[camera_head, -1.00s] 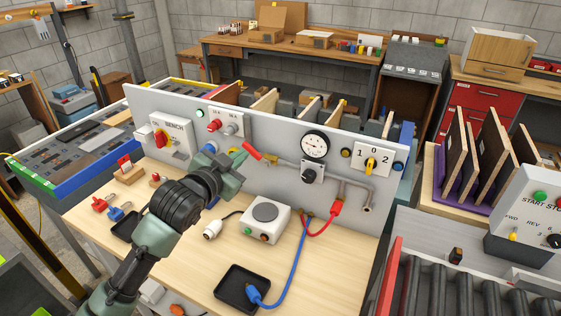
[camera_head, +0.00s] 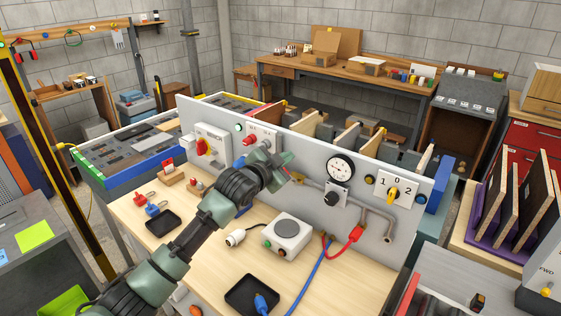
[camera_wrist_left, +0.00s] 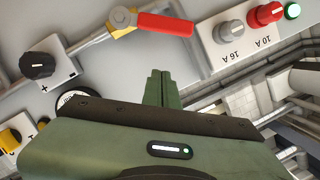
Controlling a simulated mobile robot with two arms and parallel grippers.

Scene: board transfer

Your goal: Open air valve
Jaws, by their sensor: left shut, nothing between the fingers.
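The air valve has a red lever handle (camera_wrist_left: 165,24) on a yellow valve body (camera_wrist_left: 122,18), fixed to a grey pipe on the upright panel (camera_head: 300,150). In the left wrist view, which is upside down, the handle points right from the body. In the head view my gripper hides most of the valve. My left gripper (camera_head: 287,166) is in front of the panel at the valve; its fingers also show in the left wrist view (camera_wrist_left: 162,88). They are shut and empty, apart from the handle in the picture. My right gripper is not in view.
The panel also carries a gauge (camera_head: 341,169), a black knob (camera_head: 331,198), a yellow selector (camera_head: 392,194) and a red knob (camera_head: 249,140). A hotplate (camera_head: 288,238), a black tray (camera_head: 251,294) and cables lie on the bench below. A roller conveyor stands at the lower right.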

